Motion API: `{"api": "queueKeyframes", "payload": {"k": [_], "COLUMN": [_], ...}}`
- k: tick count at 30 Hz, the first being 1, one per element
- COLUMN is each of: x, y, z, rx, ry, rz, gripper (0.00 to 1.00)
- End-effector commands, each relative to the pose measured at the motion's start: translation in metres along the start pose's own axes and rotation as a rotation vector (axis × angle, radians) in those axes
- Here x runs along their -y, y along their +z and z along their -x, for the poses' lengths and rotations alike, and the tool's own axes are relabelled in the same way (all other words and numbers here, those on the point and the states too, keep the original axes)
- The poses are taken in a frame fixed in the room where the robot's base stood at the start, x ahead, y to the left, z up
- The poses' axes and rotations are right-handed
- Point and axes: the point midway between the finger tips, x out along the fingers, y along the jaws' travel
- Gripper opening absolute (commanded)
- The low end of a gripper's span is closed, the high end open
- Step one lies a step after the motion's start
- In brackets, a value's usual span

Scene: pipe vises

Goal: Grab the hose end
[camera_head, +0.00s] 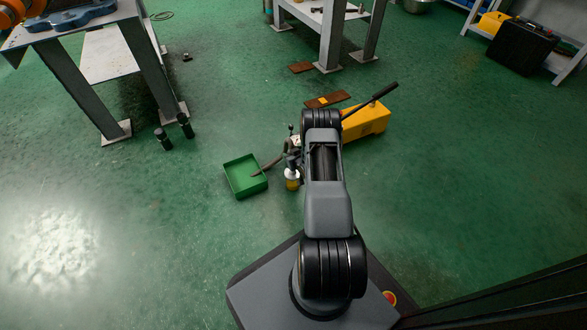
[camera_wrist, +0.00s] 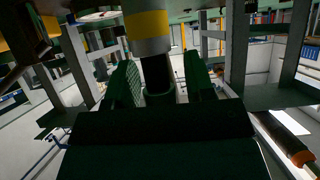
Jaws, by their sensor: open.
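A dark hose (camera_head: 270,166) curves from beside my arm down to the green tray (camera_head: 233,187) in the head view. In the wrist view, the two green fingers of my gripper (camera_wrist: 164,82) stand apart. Between them is a dark tube-like piece (camera_wrist: 157,72), which may be the hose end. It joins a cylinder with a grey part and a yellow band (camera_wrist: 147,24). I cannot tell whether the fingers touch the piece. A small white and yellow part (camera_head: 292,182) shows left of my arm in the head view. My arm hides much of this area.
A yellow box (camera_head: 370,121) with a black lever (camera_head: 372,97) stands beyond my arm. Rusty plates (camera_head: 327,99) lie behind it. Two black cylinders (camera_head: 174,131) stand near a table leg at left.

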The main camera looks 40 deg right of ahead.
Motion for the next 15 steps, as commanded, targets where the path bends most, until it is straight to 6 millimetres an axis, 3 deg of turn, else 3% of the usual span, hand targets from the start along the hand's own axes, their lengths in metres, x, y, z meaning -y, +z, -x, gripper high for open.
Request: {"api": "queueKeyframes", "payload": {"k": [8,15], "x": [0.0000,0.0000], "y": [-0.0005,-0.0004], "z": [-0.0020,-0.0019], "rx": [0.000,0.000], "ry": [0.000,0.000], "rz": [0.000,0.000], "gripper": [0.49,0.26]}}
